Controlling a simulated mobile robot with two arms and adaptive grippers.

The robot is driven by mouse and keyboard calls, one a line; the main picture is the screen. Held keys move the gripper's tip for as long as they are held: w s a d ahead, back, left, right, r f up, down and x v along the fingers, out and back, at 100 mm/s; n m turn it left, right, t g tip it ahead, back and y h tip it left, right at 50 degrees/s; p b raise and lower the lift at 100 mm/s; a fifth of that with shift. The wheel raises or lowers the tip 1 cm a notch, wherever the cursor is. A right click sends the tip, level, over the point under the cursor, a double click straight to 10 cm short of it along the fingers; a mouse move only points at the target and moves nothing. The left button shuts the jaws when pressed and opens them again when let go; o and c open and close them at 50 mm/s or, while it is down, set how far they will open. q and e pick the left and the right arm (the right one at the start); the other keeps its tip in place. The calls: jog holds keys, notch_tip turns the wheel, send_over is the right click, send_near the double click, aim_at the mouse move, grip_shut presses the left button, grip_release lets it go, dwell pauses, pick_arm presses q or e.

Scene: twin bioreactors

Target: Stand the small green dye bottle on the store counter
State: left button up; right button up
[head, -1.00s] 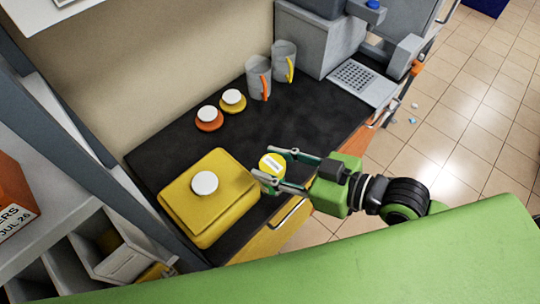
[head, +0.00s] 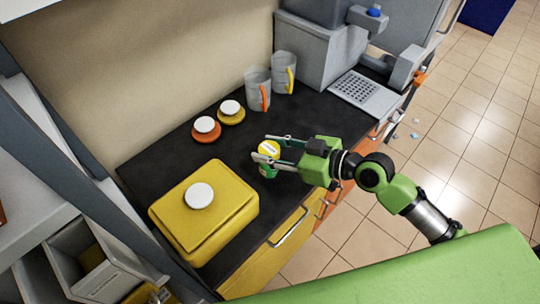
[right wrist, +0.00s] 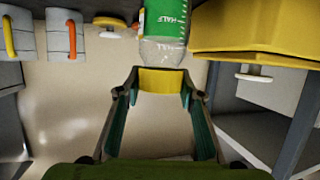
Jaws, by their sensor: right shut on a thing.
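The small dye bottle (head: 268,171) has a green body and a yellow cap with a pale top. My right gripper (head: 267,152) is shut on its cap from the right side in the head view. In the right wrist view, which is upside down, the green bottle (right wrist: 166,22) shows clear plastic near the cap and the yellow cap between the fingertips (right wrist: 161,80). The bottle looks upright over the black counter (head: 170,150). I cannot tell whether its base touches the counter. My left gripper is not in view.
A yellow box (head: 225,220) with a white knob stands at the counter's front left. An orange-based (head: 206,133) and a yellow-based (head: 231,116) white-topped piece stand behind. Two grey mugs (head: 258,88) and a grey machine (head: 325,45) are further back. Bare counter surrounds the bottle.

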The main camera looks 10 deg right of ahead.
notch_tip(320, 180, down, 2)
jog(key=shift+w+f+p, duration=0.15)
jog(key=shift+p, duration=0.15)
jog(key=shift+f, duration=0.45)
jog(key=shift+f, duration=0.1)
jog(key=o, duration=1.2)
jog(key=shift+o, duration=0.2)
jog(key=shift+d, duration=0.1)
jog(key=b+v, duration=0.4)
jog(key=v, duration=0.8)
